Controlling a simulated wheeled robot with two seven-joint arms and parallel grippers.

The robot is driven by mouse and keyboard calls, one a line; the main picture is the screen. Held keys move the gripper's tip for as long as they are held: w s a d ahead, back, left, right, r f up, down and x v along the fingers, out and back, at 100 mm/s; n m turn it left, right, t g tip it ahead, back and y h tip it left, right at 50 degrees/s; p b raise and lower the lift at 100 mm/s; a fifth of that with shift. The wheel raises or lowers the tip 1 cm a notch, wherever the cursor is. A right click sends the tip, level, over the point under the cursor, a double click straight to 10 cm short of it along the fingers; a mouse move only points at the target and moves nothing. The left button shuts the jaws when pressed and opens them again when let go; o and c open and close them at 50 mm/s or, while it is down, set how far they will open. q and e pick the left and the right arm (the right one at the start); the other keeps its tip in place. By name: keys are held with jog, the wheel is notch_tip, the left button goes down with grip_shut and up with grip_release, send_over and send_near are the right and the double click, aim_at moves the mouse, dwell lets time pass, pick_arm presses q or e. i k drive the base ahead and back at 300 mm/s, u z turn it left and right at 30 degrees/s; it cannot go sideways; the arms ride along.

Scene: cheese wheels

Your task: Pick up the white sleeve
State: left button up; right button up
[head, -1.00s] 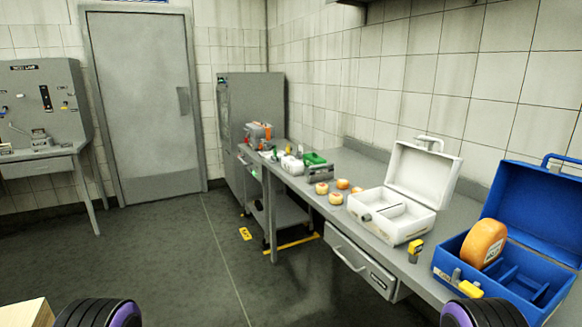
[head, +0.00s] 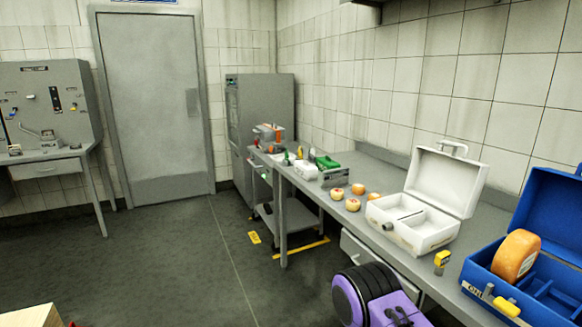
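I cannot single out a white sleeve with certainty. A small white item (head: 306,170) lies on the grey bench at its far part, beside a green item; it is too small to identify. A purple and black link of my arm shows at the bottom, in front of the bench. Neither gripper shows in the head view, so I cannot see whether they hold anything.
The grey bench (head: 372,163) carries an open white case (head: 420,238), an open blue case (head: 483,270) with an orange cheese wheel (head: 516,255), small cheeses (head: 352,204) and a yellow item (head: 441,261). A grey cabinet (head: 262,110) stands behind.

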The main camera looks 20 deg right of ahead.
aim_at(307, 171)
jog(key=z, duration=0.05)
jog(key=i, duration=3.2)
jog(key=z, duration=2.3)
